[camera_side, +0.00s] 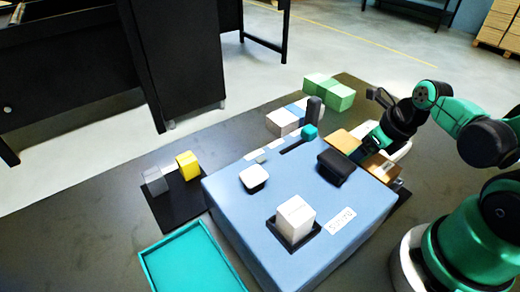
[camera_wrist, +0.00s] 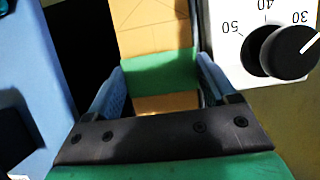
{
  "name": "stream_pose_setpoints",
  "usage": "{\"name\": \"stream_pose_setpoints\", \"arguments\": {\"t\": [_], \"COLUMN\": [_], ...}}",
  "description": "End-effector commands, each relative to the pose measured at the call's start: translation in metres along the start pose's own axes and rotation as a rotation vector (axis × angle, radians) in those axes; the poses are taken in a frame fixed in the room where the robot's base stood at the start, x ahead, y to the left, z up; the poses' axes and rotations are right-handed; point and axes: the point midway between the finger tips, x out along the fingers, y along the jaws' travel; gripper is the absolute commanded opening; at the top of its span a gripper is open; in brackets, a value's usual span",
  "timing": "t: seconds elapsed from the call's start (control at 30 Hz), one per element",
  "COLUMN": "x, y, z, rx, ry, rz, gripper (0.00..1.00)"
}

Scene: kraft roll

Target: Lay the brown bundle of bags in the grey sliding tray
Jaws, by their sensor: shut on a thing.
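The brown bundle of bags (camera_side: 343,141) lies at the right edge of the blue box in the side view, its middle covered by my gripper (camera_side: 364,152). In the wrist view the bundle (camera_wrist: 152,34) runs away from me, with a green band across it between the fingers. My gripper (camera_wrist: 158,88) is shut on the bundle, one finger along each side. Whether the bundle touches what is under it cannot be told. I cannot pick out the grey sliding tray with certainty in either view.
The blue box (camera_side: 230,205) carries a white block (camera_side: 295,217) and a black piece (camera_side: 336,166). A white dial panel (camera_wrist: 229,55) stands close on the right in the wrist view. A teal tray (camera_side: 152,272), yellow block (camera_side: 187,165) and green blocks (camera_side: 338,97) surround the box.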

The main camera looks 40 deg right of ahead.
Motion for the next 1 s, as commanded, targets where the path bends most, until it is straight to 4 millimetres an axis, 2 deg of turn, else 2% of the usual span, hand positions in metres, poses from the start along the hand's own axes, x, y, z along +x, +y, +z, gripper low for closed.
{"name": "stream_pose_setpoints", "arguments": {"t": [0.9,0.93,1.0], "x": [0.0028,0.0028,0.0028], "y": [0.0,0.0,0.0], "z": [-0.001,-0.001,-0.001], "rx": [0.0,0.0,0.0], "ry": [0.0,0.0,0.0], "rz": [0.0,0.0,0.0], "gripper": [0.2,0.81,1.0]}}
